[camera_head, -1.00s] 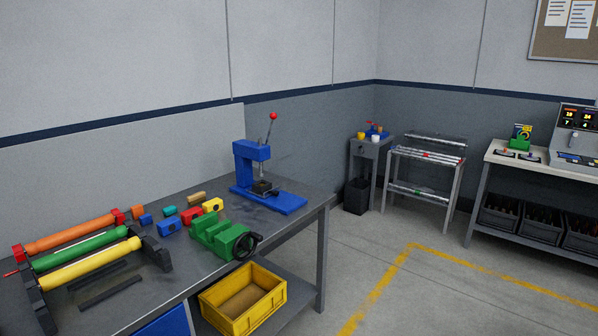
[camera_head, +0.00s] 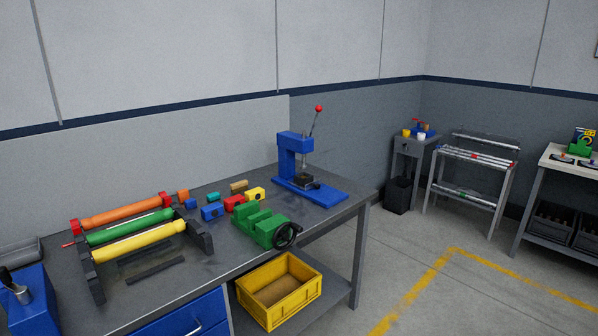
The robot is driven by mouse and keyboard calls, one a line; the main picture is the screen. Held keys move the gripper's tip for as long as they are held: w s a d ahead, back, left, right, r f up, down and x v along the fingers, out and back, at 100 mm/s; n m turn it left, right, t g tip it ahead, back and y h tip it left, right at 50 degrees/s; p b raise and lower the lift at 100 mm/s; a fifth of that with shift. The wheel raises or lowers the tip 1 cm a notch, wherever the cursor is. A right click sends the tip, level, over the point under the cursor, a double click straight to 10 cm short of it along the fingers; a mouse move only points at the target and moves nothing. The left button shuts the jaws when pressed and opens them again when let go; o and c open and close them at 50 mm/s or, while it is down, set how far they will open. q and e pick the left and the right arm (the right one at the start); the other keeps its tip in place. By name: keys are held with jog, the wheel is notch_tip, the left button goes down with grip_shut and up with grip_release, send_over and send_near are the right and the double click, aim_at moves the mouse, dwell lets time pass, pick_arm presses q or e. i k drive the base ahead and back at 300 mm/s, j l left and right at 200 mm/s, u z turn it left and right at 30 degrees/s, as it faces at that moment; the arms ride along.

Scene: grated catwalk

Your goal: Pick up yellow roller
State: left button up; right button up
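The yellow roller (camera_head: 138,243) lies on a dark rack (camera_head: 95,278) on the grey workbench at the left. It is the nearest of three parallel rollers. A green roller (camera_head: 128,227) lies just behind it and an orange roller (camera_head: 120,212) with red ends lies behind that. The yellow roller's length is in clear view. Neither of my grippers is in view.
On the workbench (camera_head: 205,262) stand a green vise (camera_head: 262,228), a blue press (camera_head: 296,170) and several small coloured blocks. A blue object (camera_head: 30,300) is at the left edge. A yellow crate (camera_head: 280,290) sits below. Open floor lies to the right.

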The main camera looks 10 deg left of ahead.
aim_at(107, 253)
jog(key=u, duration=1.25)
jog(key=i+u, duration=0.2)
